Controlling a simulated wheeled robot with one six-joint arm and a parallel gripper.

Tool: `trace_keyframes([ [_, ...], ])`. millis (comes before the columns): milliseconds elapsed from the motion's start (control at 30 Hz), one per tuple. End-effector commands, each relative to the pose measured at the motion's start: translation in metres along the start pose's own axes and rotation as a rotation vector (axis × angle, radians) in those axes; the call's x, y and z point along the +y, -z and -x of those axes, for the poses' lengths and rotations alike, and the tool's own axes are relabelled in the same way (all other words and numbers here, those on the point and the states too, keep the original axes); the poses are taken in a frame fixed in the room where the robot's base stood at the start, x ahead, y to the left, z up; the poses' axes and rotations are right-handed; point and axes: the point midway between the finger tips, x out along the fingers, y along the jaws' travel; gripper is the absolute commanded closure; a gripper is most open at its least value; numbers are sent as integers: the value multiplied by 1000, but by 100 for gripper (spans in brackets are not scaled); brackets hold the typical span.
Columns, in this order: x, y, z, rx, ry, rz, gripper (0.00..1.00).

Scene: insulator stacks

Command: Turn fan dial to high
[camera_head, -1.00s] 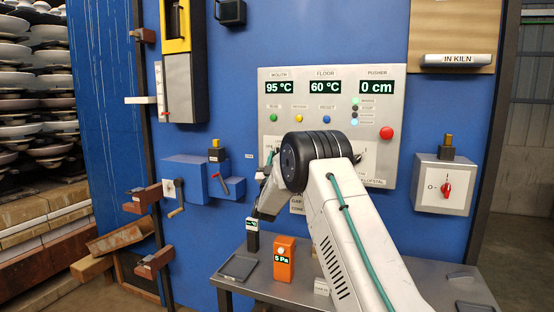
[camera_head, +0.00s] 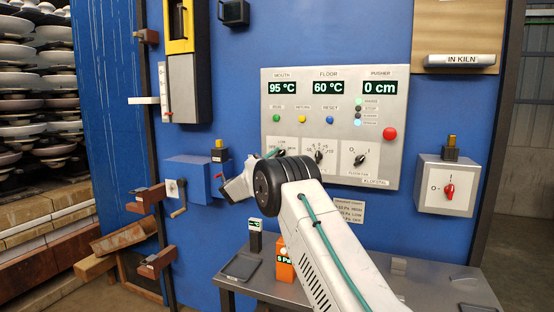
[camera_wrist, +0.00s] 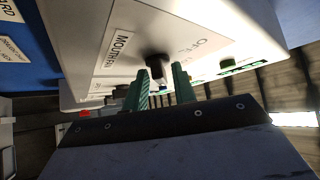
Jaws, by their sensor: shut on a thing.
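The left dial (camera_head: 284,150) is partly hidden by my arm. The middle dial (camera_head: 318,157) and right dial (camera_head: 360,160) show. In the wrist view a black knob (camera_wrist: 155,60) stands on a plate marked "MOUTH" and "OFF"; the rest of the label is cut off or blurred. My gripper (camera_wrist: 161,72), with green fingers, is shut on this knob, one finger on each side. In the head view the fingertips are at the left dial and mostly hidden.
The panel's displays (camera_head: 327,87) read 95 °C, 60 °C and 0 cm. A red button (camera_head: 390,134) is at its right. Below, an orange gauge (camera_head: 284,267) and a black meter (camera_head: 255,240) stand on the grey table. A red switch (camera_head: 450,191) sits right.

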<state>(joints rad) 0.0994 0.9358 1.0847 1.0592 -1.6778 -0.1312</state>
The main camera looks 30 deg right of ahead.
Motion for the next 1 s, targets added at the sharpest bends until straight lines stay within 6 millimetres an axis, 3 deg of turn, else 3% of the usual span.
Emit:
trace_keyframes([
  [433, -2, 0, 0, -1, -156, -154, 96],
  [1000, -2, 0, -1, -1, -175, -174, 96],
])
